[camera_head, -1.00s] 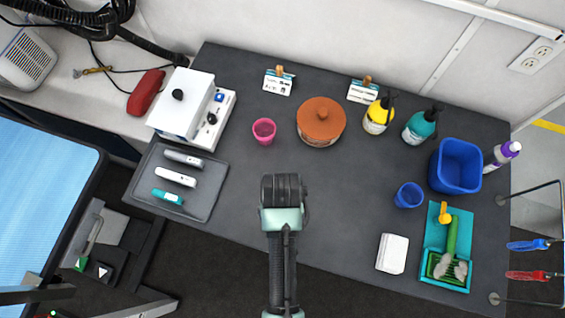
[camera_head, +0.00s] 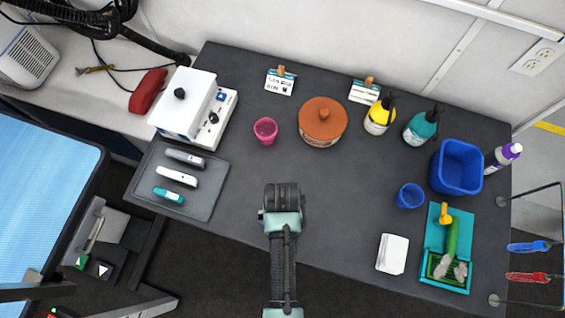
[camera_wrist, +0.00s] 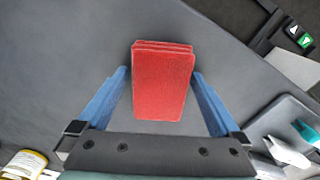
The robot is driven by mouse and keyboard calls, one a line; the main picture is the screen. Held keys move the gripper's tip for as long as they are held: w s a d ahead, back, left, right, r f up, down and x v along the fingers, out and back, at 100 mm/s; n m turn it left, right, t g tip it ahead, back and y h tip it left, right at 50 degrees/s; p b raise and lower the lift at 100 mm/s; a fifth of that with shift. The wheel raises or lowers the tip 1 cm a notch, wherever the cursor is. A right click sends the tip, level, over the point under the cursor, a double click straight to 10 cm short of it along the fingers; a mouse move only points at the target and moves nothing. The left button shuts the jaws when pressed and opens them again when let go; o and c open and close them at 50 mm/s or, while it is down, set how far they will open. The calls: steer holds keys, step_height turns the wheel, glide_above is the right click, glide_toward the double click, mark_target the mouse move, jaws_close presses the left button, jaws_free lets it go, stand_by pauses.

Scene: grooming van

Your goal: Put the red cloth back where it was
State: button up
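The red cloth (camera_wrist: 162,85) is a folded, layered block between the two blue fingers of my gripper (camera_wrist: 160,76) in the wrist view. The fingertips are close to its left and right edges. A thin gap seems to show on the left, and I cannot tell whether the fingers press on it. I also cannot tell whether it rests on the dark table (camera_wrist: 60,60) or is held above it. In the head view my gripper (camera_head: 283,192) is over the front middle of the table, and my own wrist hides the fingers and the red cloth.
A grey tray (camera_head: 215,190) with clippers is at left, with a white box (camera_head: 185,103) behind. A pink cup (camera_head: 265,130) and brown pot (camera_head: 323,122) stand behind my gripper. At right are a white folded cloth (camera_head: 393,253), blue cup (camera_head: 410,196), blue bin (camera_head: 457,167) and teal tray (camera_head: 434,225).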

step_height(320, 180, up, 12)
steer(key=w+r+t, duration=0.7)
steer(key=w+r, duration=0.4)
steer(key=r, duration=0.4)
steer(key=w+r+t, duration=0.6)
steer(key=w+r, duration=0.5)
steer(key=r, duration=0.3)
step_height(320, 180, up, 25)
steer(key=s+t, duration=0.2)
steer(key=t, duration=0.6)
steer(key=s+r+m+t, duration=0.1)
steer(key=s+r+t, duration=0.5)
steer(key=s+r, duration=0.3)
step_height(320, 180, up, 5)
steer(key=shift+s+f, duration=0.1)
steer(key=shift+s, duration=0.25)
